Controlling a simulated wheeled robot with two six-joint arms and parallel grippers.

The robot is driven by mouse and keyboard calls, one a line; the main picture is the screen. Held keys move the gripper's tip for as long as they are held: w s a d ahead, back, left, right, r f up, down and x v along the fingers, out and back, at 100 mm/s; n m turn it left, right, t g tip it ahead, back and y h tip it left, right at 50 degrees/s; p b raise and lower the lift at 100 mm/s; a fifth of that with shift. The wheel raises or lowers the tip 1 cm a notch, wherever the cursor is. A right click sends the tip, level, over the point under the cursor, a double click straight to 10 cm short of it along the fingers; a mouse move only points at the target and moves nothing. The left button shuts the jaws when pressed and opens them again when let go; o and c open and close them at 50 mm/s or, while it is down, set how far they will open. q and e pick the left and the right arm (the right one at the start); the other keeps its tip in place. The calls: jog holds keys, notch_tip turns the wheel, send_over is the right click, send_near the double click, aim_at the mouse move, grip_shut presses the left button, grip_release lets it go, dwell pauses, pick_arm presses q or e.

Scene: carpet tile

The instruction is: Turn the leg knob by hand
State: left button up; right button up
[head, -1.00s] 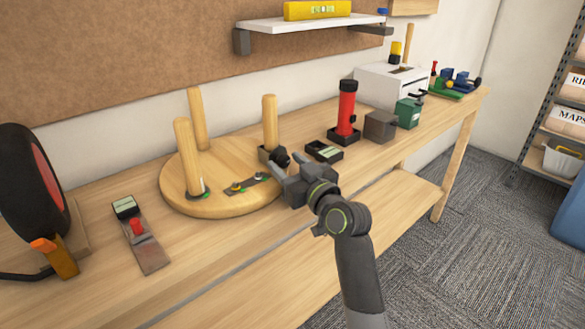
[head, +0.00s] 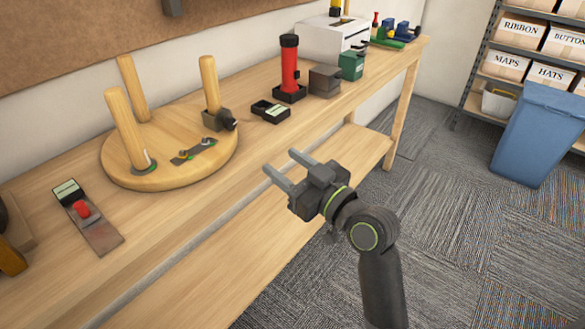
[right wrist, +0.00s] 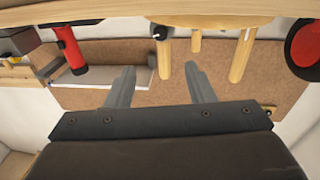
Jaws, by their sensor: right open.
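A round wooden stool seat (head: 185,180) lies on the bench with three legs pointing up. The right leg (head: 209,83) stands in a dark bracket with a black knob (head: 230,124) on its outer side. My right gripper (head: 280,160) is open and empty. It is over the bench's front edge, apart from the knob, to its right and nearer to me. In the right wrist view the scene is upside down; the knob (right wrist: 158,33) shows beyond and between the open fingers (right wrist: 160,66). My left gripper is not in view.
Near the seat are a black tray (head: 271,111), a red flashlight (head: 289,65), a grey block (head: 325,81) and a green box (head: 352,65). A blue bin (head: 535,135) stands on the carpet at right.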

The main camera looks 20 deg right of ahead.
jog(key=shift+s+d, duration=0.3)
jog(key=shift+s, duration=0.25)
